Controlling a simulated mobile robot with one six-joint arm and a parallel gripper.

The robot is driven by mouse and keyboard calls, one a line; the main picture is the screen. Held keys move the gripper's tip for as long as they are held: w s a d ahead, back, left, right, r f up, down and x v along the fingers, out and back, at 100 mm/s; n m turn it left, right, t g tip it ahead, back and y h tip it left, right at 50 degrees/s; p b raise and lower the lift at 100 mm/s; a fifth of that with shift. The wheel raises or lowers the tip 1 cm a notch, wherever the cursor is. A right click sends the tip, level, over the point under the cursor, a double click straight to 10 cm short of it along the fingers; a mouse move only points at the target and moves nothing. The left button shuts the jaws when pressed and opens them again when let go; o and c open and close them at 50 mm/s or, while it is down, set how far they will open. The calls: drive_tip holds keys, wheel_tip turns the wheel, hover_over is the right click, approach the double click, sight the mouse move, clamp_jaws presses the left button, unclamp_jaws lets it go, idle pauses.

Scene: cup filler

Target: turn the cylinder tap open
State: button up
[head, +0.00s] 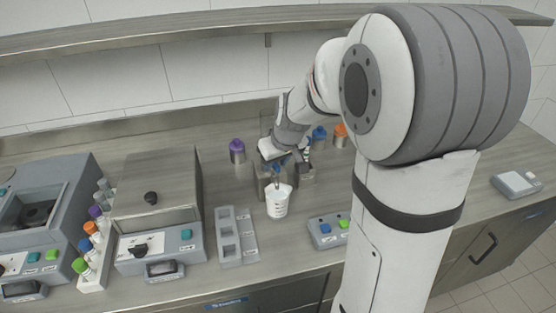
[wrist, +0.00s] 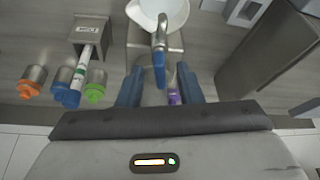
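The tap has a metal spout (wrist: 160,38) and a blue lever (wrist: 159,72), both clear in the wrist view. A white beaker (wrist: 158,12) sits below the spout; in the head view the beaker (head: 279,203) stands in front of the dispenser. My gripper (wrist: 159,70) is open, with one blue finger on each side of the lever. Gaps show between the lever and both fingers. In the head view my gripper (head: 276,165) is over the dispenser, and my wrist hides most of the tap. A clear cylinder (head: 267,110) shows partly behind my wrist.
Capped containers (wrist: 33,80) and a small block holding a tube (wrist: 90,32) lie left in the wrist view. A grey compartment tray (head: 235,235) and a button box (head: 327,231) flank the beaker. A purple-capped container (head: 237,151) stands behind left.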

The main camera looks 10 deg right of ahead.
clamp_jaws()
idle(0.5)
drive_tip(key=shift+r+m+p, duration=0.1)
drive_tip(key=shift+m+p, duration=0.25)
drive_tip(key=shift+m, duration=0.15)
drive_tip(key=shift+a+m+h, duration=0.15)
drive_tip(key=shift+m+h, duration=0.45)
drive_tip(key=shift+m, duration=0.4)
unclamp_jaws()
